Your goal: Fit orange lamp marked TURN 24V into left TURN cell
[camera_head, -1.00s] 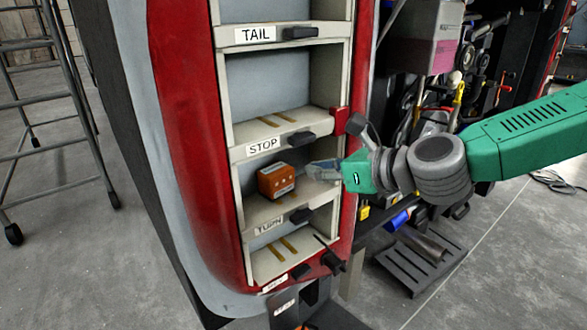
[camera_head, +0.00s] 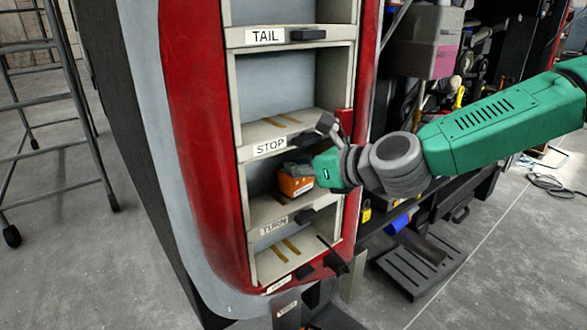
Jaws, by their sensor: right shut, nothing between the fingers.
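The orange lamp (camera_head: 291,187) sits in the cell whose sill carries the TURN label (camera_head: 274,226). A pale marking shows on its front face, but I cannot read it. Its upper and right parts are hidden by my right gripper (camera_head: 298,168), which reaches in from the right. The gripper's fingers lie at the lamp's top, shut with nothing between them. I cannot tell whether they touch the lamp or whether it is fully seated. My left gripper is not in view.
The STOP cell (camera_head: 280,122) above and the cell below TURN (camera_head: 280,253) look empty, with yellow strips on their floors. Black latches (camera_head: 305,216) stick out from the sills. A red side panel (camera_head: 200,130) flanks the cells. A grey rack (camera_head: 415,262) lies on the floor at right.

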